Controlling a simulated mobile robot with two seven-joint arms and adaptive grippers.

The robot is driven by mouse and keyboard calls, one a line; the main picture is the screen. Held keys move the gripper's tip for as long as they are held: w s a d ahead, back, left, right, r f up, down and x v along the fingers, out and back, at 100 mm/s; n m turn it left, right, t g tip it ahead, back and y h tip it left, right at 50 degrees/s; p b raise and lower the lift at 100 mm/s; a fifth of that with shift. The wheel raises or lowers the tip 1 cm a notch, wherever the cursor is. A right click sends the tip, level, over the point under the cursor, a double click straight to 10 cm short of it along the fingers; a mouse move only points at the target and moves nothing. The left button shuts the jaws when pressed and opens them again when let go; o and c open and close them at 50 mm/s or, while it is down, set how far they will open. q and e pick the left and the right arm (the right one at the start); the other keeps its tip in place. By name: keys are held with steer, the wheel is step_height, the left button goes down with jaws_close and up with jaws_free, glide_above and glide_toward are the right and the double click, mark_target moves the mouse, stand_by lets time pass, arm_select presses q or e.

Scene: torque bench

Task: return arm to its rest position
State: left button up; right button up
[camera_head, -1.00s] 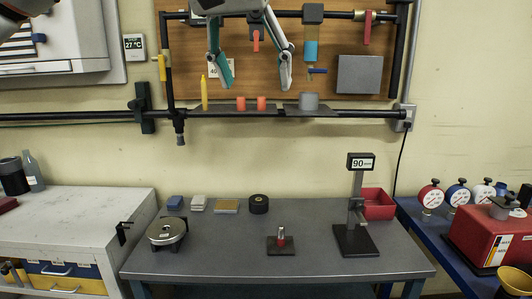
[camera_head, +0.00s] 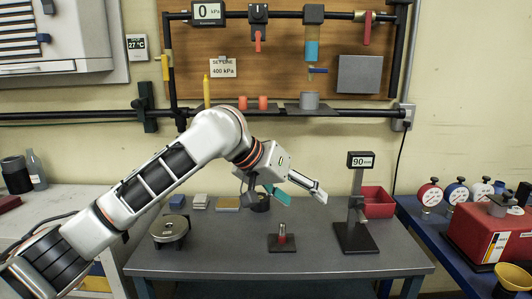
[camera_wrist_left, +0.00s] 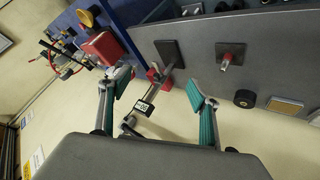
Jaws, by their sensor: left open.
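My left arm comes in from the left across the bench. Its gripper (camera_head: 298,191) is over the back middle of the grey bench (camera_head: 230,262), fingers spread and empty, pointing right. In the left wrist view, the two teal-padded fingers (camera_wrist_left: 160,88) are apart with nothing between the pads. The display stand reading 90 (camera_head: 360,162) stands to the right of the gripper and also shows beyond the fingers in the wrist view (camera_wrist_left: 145,106). My right gripper is not in view.
A small post on a dark base (camera_head: 282,240) stands in front of the gripper. A red bin (camera_head: 378,204) is behind the stand. A round metal device (camera_head: 169,231) sits at bench left. A black roll (camera_head: 260,204) is partly hidden by the gripper. A shelf rail (camera_head: 365,114) runs above.

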arm_select(q)
step_height(320, 180, down, 16)
steer(key=n+t+h, duration=0.1)
steer(key=t+h, duration=0.1)
steer(key=s+a+f+n+t+y, duration=0.15)
steer(key=a+f, duration=0.25)
steer(key=f, duration=0.4)
steer(key=s+a+f+n+t, duration=0.1)
steer(key=s+a+f, duration=0.1)
steer(key=a+f, duration=0.45)
steer(key=s+a+f+m+t+y, duration=0.1)
steer(key=s+a+f+y, duration=0.2)
steer(key=s+a+f, duration=0.6)
steer(key=s+a+f+y, duration=0.3)
steer(key=s+a+f, duration=0.7)
steer(key=s, duration=0.5)
steer(key=shift+s+a+f+m+t, duration=0.15)
steer(key=shift+s+f+m+t, duration=0.25)
steer(key=shift+f, duration=0.2)
steer(key=shift+y, duration=0.25)
